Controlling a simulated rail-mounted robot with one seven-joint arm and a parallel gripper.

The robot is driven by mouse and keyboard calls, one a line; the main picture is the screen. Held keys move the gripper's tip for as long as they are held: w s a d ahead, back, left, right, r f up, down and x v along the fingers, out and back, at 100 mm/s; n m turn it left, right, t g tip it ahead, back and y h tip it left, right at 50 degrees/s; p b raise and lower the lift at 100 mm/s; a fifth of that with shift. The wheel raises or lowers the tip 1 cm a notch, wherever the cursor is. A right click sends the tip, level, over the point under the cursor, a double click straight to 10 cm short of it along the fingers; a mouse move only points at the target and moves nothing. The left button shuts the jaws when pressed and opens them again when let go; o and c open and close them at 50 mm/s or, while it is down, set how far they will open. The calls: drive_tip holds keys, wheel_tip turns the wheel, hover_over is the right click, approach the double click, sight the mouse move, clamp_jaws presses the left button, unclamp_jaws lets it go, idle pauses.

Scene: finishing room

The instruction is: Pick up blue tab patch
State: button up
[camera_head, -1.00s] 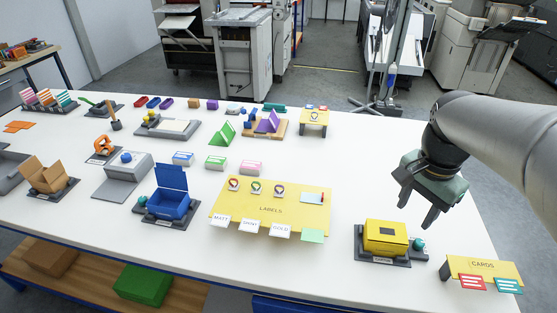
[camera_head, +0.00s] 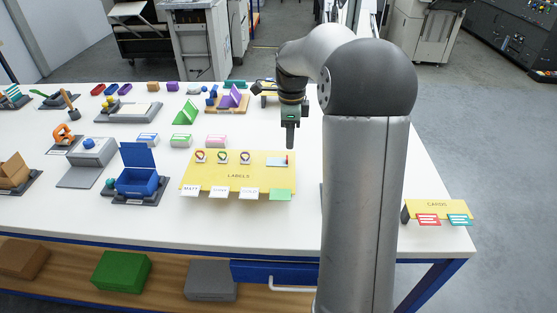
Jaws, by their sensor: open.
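Three small pale patches lie in a row on the yellow LABELS board (camera_head: 238,175), each with a coloured pin-shaped mark. The right one (camera_head: 245,157) looks blue and may be the blue tab patch. The left one (camera_head: 200,156) looks red and the middle one (camera_head: 222,156) green. My gripper (camera_head: 290,146) is open and empty, pointing down above the board's back right corner, to the right of the blue-marked patch. One finger mostly hides the other from this side.
A blue open box (camera_head: 138,182) stands left. My arm hides the table at right, before the CARDS stand (camera_head: 437,208).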

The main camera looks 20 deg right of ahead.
sight(277, 160)
drive_tip(key=shift+w+a+f+p, duration=0.15)
drive_tip(key=shift+f+p, duration=0.3)
drive_tip(key=shift+f, duration=1.5)
drive_tip(key=shift+w+f+p, duration=0.1)
drive_tip(key=shift+f+p, duration=0.35)
drive_tip(key=shift+f, duration=1.5)
clamp_jaws()
